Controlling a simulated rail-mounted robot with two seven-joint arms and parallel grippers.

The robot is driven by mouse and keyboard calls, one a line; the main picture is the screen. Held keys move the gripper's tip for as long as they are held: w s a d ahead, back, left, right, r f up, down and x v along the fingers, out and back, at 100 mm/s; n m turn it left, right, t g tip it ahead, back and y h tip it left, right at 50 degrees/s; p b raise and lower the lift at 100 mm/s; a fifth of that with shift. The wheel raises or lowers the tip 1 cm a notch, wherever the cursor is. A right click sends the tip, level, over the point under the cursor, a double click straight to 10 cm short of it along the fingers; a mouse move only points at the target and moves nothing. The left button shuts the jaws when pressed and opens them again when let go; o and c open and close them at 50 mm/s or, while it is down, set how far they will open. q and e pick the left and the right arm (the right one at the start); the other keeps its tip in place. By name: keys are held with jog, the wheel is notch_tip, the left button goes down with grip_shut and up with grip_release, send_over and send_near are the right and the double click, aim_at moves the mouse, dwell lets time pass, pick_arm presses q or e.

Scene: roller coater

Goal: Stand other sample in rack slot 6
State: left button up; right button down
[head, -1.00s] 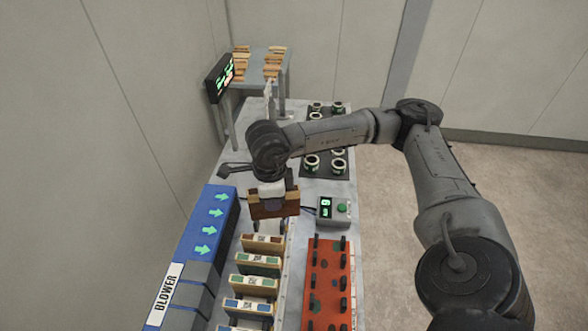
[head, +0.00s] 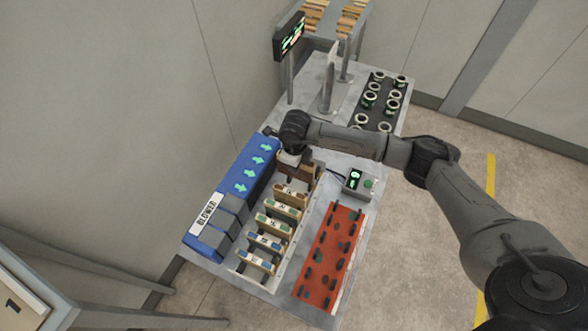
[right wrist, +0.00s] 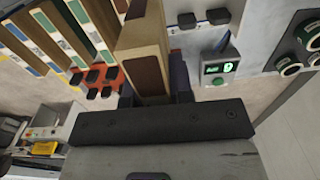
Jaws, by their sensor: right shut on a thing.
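My right gripper (head: 292,160) is shut on a brown wooden sample (head: 304,171) at the far end of the rack (head: 236,269). In the right wrist view the sample (right wrist: 143,58) is tan with a dark brown patch on its face, between the two dark fingers (right wrist: 153,98). Several other samples (head: 274,224) with white labels and green or blue patches stand in a row in the rack, nearer the camera. The held sample is beyond the farthest of them, roughly in line with the row. Its lower edge is hidden, so I cannot tell whether it is seated. My left gripper is out of view.
A blue blower (head: 241,178) with green arrows runs along the rack's left. An orange-red pegged board (head: 330,255) lies to its right. A green-lit control box (head: 353,183) stands just right of the gripper. A black mat (head: 397,83) with several rings and a screen (head: 289,36) are behind.

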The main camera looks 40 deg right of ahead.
notch_tip(320, 180, down, 8)
jog(key=d+b, duration=0.1)
jog(key=b, duration=0.4)
jog(key=shift+w+d+r, duration=0.15)
jog(key=shift+w+d, duration=0.05)
jog(key=shift+w, duration=0.25)
dwell(0.5)
jog(key=shift+f+b, duration=0.2)
jog(key=shift+b, duration=0.1)
jog(key=shift+f, duration=0.15)
jog(key=shift+f, duration=0.2)
dwell(0.4)
